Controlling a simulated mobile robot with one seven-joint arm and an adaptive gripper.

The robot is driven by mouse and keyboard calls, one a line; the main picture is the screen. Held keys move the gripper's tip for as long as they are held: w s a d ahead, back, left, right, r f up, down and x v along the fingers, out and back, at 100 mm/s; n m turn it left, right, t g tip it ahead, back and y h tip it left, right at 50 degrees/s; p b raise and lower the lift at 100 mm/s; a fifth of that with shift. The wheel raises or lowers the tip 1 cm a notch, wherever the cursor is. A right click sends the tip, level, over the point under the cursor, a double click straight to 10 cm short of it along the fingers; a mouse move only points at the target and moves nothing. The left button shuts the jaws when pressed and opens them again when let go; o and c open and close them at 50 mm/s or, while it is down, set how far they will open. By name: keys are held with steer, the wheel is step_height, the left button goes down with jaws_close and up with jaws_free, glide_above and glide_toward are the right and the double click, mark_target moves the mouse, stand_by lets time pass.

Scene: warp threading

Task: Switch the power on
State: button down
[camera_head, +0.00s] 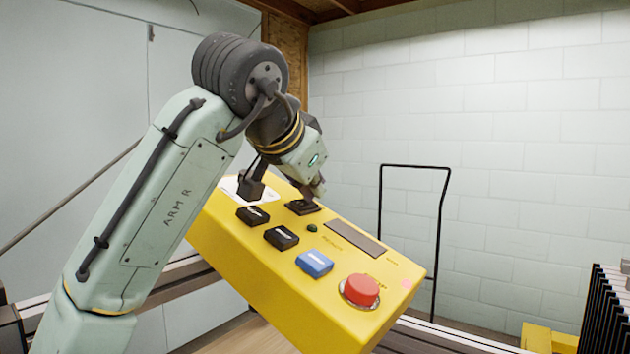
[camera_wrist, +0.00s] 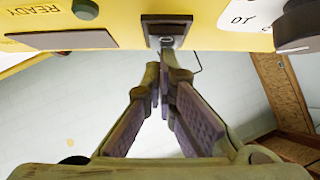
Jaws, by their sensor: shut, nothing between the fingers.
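The yellow control box (camera_head: 215,234) stands tilted in the middle of the head view, its button face turned up. A small black switch (camera_head: 302,207) sits near its upper edge; it also shows in the wrist view (camera_wrist: 166,28), top centre, with a grey part in a dark frame. I cannot tell whether it is on or off. My gripper (camera_head: 319,190) is shut and empty, with its tips right at the switch. In the wrist view the fingertips (camera_wrist: 172,66) meet just below the switch; whether they touch it is unclear.
The box also carries black buttons (camera_head: 281,237), a blue button (camera_head: 314,263), a red mushroom button (camera_head: 361,290), a small dark green lamp (camera_head: 311,228), a dark display (camera_head: 353,239) and a black knob (camera_head: 250,188) on a white plate. A black wire frame (camera_head: 413,166) stands behind.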

steer(key=shift+w+d+f, duration=0.1)
steer(key=shift+w+f, duration=0.05)
steer(key=shift+w, duration=0.1)
steer(key=shift+s+a, duration=0.55)
steer(key=shift+s, duration=0.25)
